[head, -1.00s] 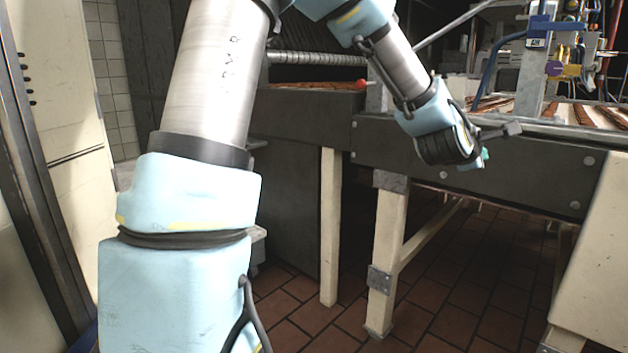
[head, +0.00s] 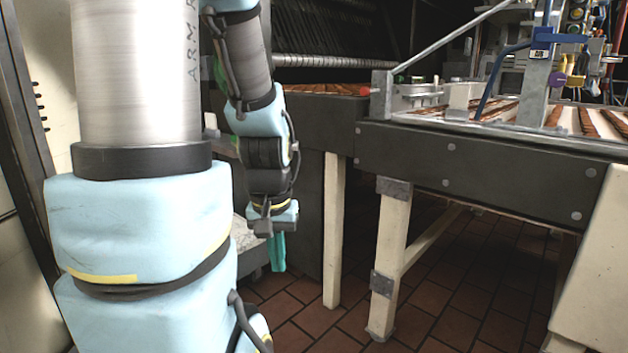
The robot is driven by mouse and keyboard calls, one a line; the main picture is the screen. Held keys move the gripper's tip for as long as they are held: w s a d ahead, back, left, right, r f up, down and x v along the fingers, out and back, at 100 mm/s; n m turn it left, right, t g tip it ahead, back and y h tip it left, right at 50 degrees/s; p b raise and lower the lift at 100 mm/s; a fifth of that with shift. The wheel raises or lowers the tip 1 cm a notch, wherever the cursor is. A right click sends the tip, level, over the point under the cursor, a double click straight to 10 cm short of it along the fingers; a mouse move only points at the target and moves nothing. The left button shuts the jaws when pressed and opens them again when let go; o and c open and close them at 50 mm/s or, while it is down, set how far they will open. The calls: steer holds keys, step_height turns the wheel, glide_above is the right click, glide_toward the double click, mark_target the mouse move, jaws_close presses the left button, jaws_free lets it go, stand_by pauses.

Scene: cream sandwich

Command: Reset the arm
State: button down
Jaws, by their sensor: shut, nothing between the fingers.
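My arm (head: 140,215), light blue with steel-coloured tubes, fills the left of the head view. Its far section hangs down in front of the conveyor's dark left part. My gripper (head: 278,266) is at its end, with teal fingers pointing down toward the floor. The fingers look shut, with nothing held. They hang in open air, left of the cream table leg and below the level of the conveyor top.
A conveyor (head: 480,175) with a dark side panel and rows of brown biscuits runs across the right. Cream legs (head: 386,265) support it. A cream panel (head: 600,270) stands at the lower right. Tiled floor (head: 430,300) shows below.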

step_height(320, 180, up, 21)
steer(key=p, duration=1.9)
steer(key=shift+r+p, duration=0.15)
steer(key=shift+p, duration=0.25)
